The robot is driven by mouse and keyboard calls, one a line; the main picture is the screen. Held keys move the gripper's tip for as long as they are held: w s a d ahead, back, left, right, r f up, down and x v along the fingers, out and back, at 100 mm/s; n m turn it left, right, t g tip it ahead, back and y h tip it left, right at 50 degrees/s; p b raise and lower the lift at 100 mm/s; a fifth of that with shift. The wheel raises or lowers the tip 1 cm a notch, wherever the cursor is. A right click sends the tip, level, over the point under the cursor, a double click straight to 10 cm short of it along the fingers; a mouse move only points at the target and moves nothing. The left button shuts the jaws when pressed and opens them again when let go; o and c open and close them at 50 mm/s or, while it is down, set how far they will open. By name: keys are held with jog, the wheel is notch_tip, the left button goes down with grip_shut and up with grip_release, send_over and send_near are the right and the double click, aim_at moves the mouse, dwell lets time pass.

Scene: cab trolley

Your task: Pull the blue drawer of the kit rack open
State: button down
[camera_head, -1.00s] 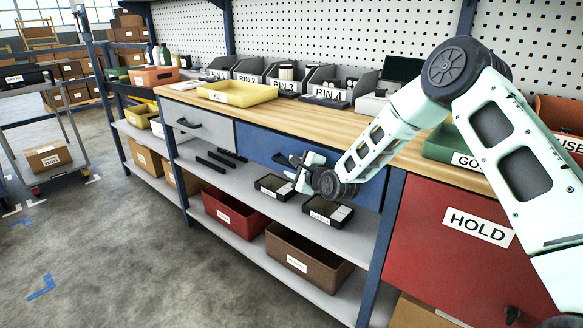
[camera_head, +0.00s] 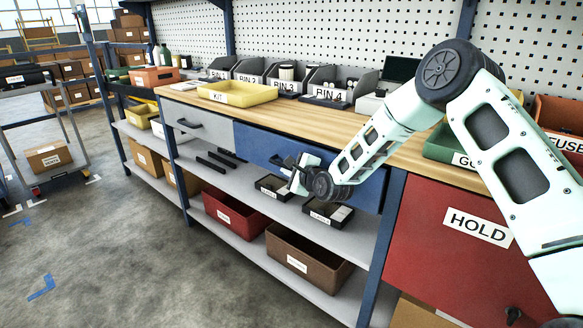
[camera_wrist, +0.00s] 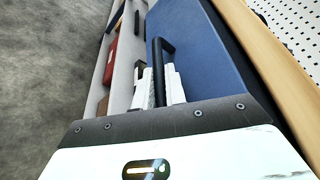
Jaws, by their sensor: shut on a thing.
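The blue drawer (camera_head: 350,182) is under the wooden worktop, to the right of a grey drawer. Its front also fills the upper middle of the wrist view (camera_wrist: 198,55), with a dark strip between it and the wooden edge. The drawer appears to stand slightly out. Its black bar handle (camera_wrist: 162,48) is on the front. My gripper (camera_wrist: 157,88) is shut on the handle, its pale fingers on either side of the bar. In the head view my gripper (camera_head: 296,170) is at the drawer front, partly hidden by my wrist.
The grey drawer (camera_head: 215,130) is shut at the left. Below are a shelf with black trays (camera_head: 328,213), then a red bin (camera_head: 233,215) and a brown bin (camera_head: 305,262). A red HOLD panel (camera_head: 440,260) is at the right. The floor in front (camera_head: 130,260) is clear.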

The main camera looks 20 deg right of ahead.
jog(key=s+a+b, duration=0.1)
jog(key=s+a, duration=0.7)
jog(key=a, duration=0.4)
jog(key=s+a+b, duration=0.2)
jog(key=s+a, duration=0.7)
jog(key=a, duration=0.3)
jog(key=shift+s, duration=0.25)
jog(key=c, duration=1.5)
grip_release()
jog(key=shift+o, duration=0.2)
jog(key=v, duration=1.7)
jog(key=shift+p, duration=0.3)
jog(key=shift+s+r, duration=0.15)
